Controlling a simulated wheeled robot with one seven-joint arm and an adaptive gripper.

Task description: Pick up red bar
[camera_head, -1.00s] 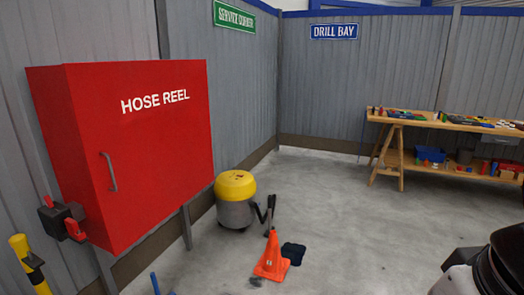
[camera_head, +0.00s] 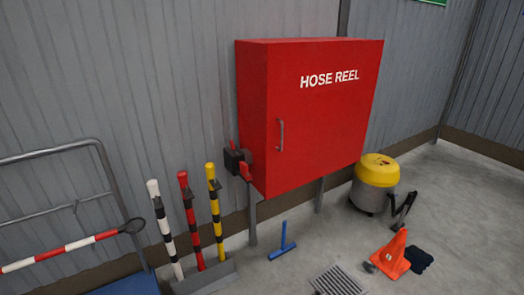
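A red bar with black bands (camera_head: 190,219) stands upright in a low grey holder (camera_head: 219,276) on the floor, left of the hose reel cabinet. It has a dark side piece near its top. A white bar with black bands (camera_head: 164,228) stands to its left and a yellow bar with black bands (camera_head: 214,202) to its right, both close by. My gripper is not in view.
A red hose reel cabinet (camera_head: 315,115) stands on legs at the wall. A trolley with a grey rail (camera_head: 48,152) and a red-white striped pole (camera_head: 62,250) are at left. A blue T-shaped tool (camera_head: 284,240), floor grate (camera_head: 338,281), orange cone (camera_head: 393,254) and yellow-topped vacuum (camera_head: 375,183) are right.

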